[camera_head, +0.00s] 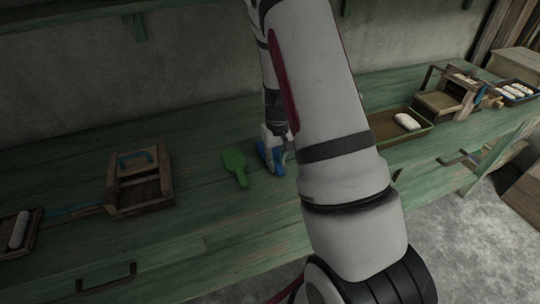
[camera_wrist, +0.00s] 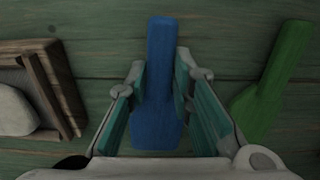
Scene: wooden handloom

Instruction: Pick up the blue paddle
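The blue paddle (camera_wrist: 161,40) lies on the green bench, its narrower part toward the top of the wrist view. My gripper (camera_wrist: 161,68) is pointed down over it, with one finger on each side and the paddle between them. In the head view my gripper (camera_head: 273,143) is low over the bench, and my arm and gripper hide most of the paddle.
A green paddle (camera_wrist: 272,80) lies close beside the gripper; it also shows in the head view (camera_head: 235,165). A wooden tray (camera_wrist: 58,85) holding a white item is on the other side. A wooden box with a blue handle (camera_head: 115,195) stands farther left.

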